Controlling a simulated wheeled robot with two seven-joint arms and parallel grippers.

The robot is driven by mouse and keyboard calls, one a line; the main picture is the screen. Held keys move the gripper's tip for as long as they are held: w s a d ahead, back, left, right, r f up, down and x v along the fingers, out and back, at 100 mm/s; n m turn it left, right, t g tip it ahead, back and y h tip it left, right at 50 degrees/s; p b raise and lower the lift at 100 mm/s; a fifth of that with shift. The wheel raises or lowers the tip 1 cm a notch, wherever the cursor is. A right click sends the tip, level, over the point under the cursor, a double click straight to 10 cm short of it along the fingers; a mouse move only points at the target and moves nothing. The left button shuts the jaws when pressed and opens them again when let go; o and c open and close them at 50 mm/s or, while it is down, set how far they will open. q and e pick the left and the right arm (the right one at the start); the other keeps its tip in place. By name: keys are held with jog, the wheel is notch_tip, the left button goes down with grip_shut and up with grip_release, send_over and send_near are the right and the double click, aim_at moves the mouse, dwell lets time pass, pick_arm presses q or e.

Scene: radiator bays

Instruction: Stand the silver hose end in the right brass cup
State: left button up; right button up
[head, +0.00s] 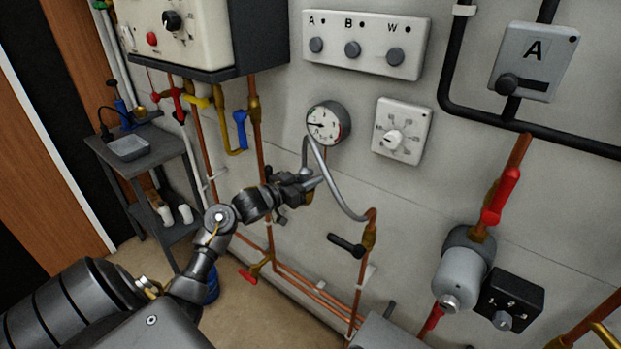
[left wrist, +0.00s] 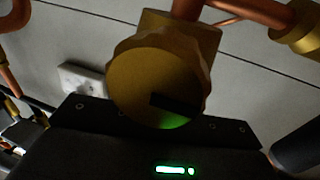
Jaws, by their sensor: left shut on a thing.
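The thin silver hose (head: 333,187) rises from the brass and copper fitting (head: 370,232) on the right, arches over and comes down to my left gripper (head: 308,183). The gripper is shut on the hose end, which its jaws mostly hide. A brass piece (head: 309,197) shows just behind and below the jaws; I cannot tell whether the hose end touches it. In the left wrist view a large round brass fitting (left wrist: 160,75) with copper pipe fills the middle, just beyond the gripper's dark body (left wrist: 160,140). The hose does not show there. My right gripper is out of view.
A pressure gauge (head: 328,123) and a dial plate (head: 402,131) are on the wall above. A black lever valve (head: 347,245) sits below the hose fitting. A grey cylinder (head: 460,275) and black box (head: 509,300) stand at right. A small dark cart (head: 150,160) is at left.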

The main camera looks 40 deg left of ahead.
pick_arm(q)
jog(key=o, duration=1.1)
jog(key=shift+f, duration=0.1)
jog(key=shift+c, duration=0.2)
jog(key=shift+r, duration=0.25)
jog(key=b+v, duration=0.2)
jog(key=v, duration=1)
jog(key=shift+r, duration=0.1)
